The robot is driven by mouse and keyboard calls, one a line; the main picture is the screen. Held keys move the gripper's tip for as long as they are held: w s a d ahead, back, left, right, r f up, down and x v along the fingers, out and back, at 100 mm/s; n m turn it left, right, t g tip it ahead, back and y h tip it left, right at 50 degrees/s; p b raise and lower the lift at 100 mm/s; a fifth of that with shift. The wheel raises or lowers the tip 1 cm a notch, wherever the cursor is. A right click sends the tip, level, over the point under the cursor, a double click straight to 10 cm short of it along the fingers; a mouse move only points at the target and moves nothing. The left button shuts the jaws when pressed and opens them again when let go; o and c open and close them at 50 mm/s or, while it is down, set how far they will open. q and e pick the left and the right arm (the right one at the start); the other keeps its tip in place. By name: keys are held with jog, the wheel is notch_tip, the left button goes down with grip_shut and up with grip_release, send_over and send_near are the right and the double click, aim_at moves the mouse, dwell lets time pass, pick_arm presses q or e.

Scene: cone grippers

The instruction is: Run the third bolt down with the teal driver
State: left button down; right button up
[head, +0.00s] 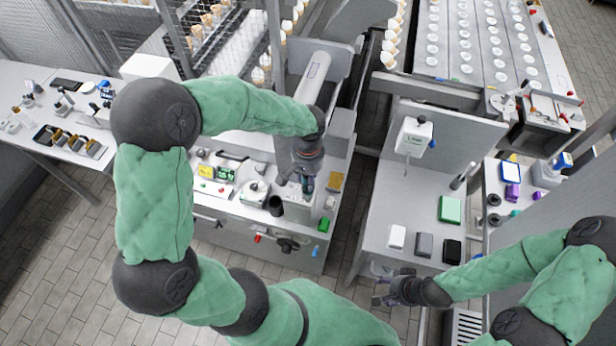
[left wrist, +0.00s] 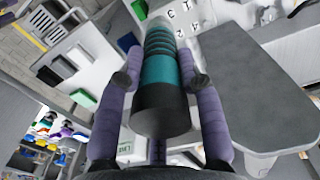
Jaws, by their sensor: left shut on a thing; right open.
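The teal driver (left wrist: 158,80), a teal ribbed cylinder with a black end, fills the middle of the left wrist view. My left gripper (left wrist: 165,85) is shut on it, with one purple finger on each side. In the head view my left gripper (head: 307,182) is over the right part of the middle workbench, and the driver there is mostly hidden. A white plate with printed numbers (left wrist: 182,14) lies beyond the driver's far end in the left wrist view. I cannot make out the bolts or the driver's tip. My right gripper (head: 380,290) is open and empty beside the right bench.
The right bench holds a green box (head: 449,209) and small white, grey and black boxes. Floor shows between the benches.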

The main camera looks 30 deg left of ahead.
pick_arm(q)
jog(key=shift+r+p, duration=1.5)
jog(key=shift+r, duration=1.05)
